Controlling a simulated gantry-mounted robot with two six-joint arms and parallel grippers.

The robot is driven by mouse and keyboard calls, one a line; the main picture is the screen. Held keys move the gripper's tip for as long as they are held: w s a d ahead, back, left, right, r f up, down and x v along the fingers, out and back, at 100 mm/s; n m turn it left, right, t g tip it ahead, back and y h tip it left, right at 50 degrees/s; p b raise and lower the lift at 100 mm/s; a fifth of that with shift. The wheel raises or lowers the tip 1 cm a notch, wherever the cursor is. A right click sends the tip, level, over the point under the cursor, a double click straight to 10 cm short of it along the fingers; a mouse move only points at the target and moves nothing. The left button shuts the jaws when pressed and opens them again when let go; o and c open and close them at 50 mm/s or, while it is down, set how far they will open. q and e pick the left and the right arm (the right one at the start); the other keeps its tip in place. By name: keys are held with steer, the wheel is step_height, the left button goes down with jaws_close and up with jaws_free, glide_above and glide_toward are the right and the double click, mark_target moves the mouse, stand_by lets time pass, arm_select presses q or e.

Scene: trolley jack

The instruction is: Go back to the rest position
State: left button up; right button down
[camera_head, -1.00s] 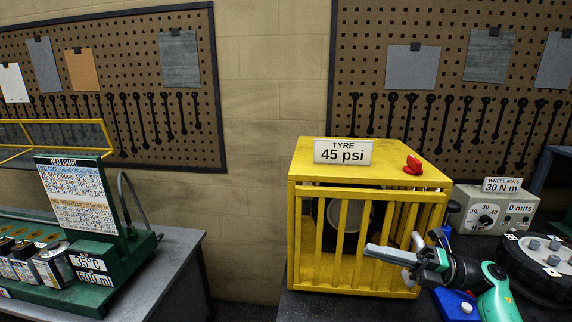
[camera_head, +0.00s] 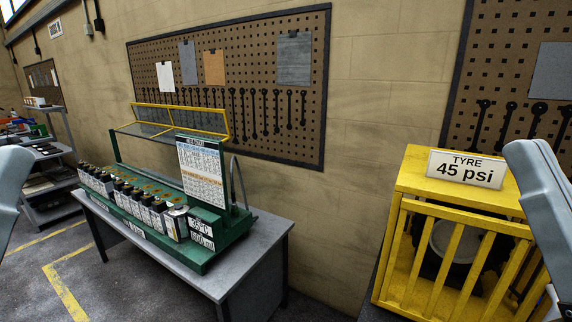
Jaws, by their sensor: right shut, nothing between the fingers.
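The cage bears a sign (camera_head: 466,168) reading TYRE 45 psi. A green battery rack (camera_head: 208,250) with a chart board (camera_head: 202,172) stands on a grey table (camera_head: 262,240). Shelves (camera_head: 62,150) stand far left. The floor between the shelves and table is open.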

step_height(320, 180, up, 36)
steer(key=p, duration=3.3)
step_height(320, 180, down, 19)
steer(key=b, duration=1.9)
steer(key=shift+s+r, duration=0.15)
